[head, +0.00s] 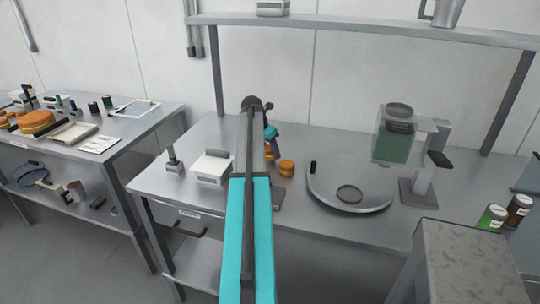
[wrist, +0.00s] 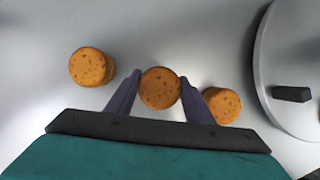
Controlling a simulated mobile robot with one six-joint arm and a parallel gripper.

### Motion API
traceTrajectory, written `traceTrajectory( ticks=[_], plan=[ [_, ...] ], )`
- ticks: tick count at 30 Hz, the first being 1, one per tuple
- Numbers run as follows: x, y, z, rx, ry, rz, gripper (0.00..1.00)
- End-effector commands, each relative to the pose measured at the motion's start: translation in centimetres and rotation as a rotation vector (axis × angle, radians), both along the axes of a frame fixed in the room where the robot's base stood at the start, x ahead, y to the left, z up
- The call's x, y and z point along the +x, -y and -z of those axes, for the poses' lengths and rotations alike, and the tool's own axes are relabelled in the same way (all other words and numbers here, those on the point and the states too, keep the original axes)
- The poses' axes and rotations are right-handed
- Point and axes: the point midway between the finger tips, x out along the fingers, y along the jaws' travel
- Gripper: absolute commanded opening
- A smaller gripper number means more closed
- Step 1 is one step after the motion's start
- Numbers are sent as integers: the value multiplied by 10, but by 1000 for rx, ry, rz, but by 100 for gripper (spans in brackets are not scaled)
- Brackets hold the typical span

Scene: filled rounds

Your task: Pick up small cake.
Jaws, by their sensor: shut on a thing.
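A small round orange-brown cake (wrist: 160,88) with dark specks sits between the two fingers of my gripper (wrist: 160,92) in the wrist view. The fingers are shut on it, one on each side. A second small cake (wrist: 90,67) stands to the left, apart from the fingers. A third small cake (wrist: 222,105) stands just right of the right finger. In the head view my gripper (head: 271,137) is over the metal table, partly hidden behind my arm. One small cake (head: 287,168) shows clearly there, and another (head: 269,153) shows partly beside my arm.
A round metal tray (head: 350,207) lies right of the cakes, with a machine with a green container (head: 392,146) behind it. A white-topped box (head: 213,167) stands to the left. A shelf (head: 370,32) spans above the table. A side table (head: 150,127) at left holds food.

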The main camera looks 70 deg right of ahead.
Motion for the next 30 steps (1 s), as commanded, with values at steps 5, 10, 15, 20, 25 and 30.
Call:
traceTrajectory(
  ticks=[5,10,15,20,25,30],
  plan=[
    [1,1,-23,-3,1,0,38],
    [1,1,-47,-3,1,0,38],
    [1,1,-68,-2,1,-1,38],
    [1,1,-79,-1,0,0,38],
    [1,0,-83,0,0,-1,38],
    [1,0,-83,0,0,0,38]
  ],
)
